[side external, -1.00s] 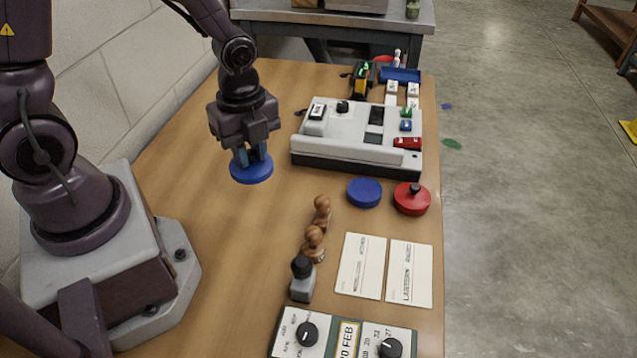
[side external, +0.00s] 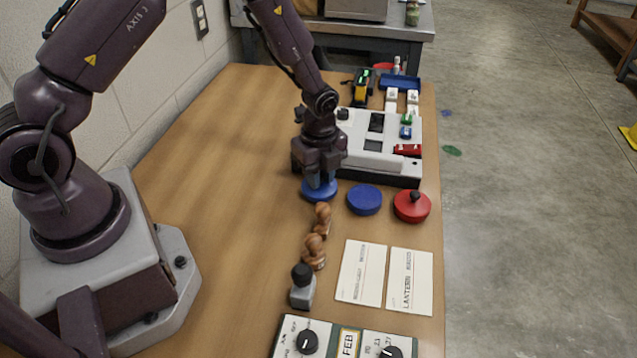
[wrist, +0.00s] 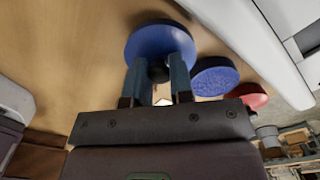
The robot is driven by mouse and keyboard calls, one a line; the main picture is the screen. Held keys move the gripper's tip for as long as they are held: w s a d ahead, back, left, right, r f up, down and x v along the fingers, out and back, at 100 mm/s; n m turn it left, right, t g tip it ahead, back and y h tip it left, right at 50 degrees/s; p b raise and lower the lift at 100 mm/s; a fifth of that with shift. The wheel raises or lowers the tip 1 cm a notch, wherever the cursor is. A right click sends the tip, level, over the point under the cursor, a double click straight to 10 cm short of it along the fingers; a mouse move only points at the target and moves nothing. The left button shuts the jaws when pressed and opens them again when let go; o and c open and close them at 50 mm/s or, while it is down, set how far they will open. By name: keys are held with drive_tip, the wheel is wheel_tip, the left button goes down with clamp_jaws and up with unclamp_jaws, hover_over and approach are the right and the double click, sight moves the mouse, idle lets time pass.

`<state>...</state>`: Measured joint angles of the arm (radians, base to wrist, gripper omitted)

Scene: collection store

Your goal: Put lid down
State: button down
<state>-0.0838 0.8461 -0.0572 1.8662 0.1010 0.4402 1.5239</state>
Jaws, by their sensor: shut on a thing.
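My gripper (side external: 319,177) points down beside the grey-white machine and is shut on the knob of a round blue lid (side external: 321,193). In the wrist view the lid (wrist: 150,36) sits flat across the fingertips, its dark knob between the two blue fingers. The lid is just left of a round blue pad (side external: 364,200), with a small gap in the side view; whether it touches the table is hard to tell. The pad also shows in the wrist view (wrist: 215,76), right of the lid. A red round pad with a black-knobbed lid (side external: 411,206) stands further right.
The grey-white machine (side external: 385,168) stands right behind the lid. Wooden-handled stamps (side external: 322,220) and a black-knobbed stamp (side external: 303,287) stand in front. Two paper cards (side external: 361,272) lie front right. The table's left part (side external: 225,200) is clear.

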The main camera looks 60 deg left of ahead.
drive_tip(key=shift+s+f, duration=0.1)
drive_tip(key=shift+f, duration=1.2)
drive_tip(key=shift+f, duration=0.15)
drive_tip(key=c, duration=1)
unclamp_jaws()
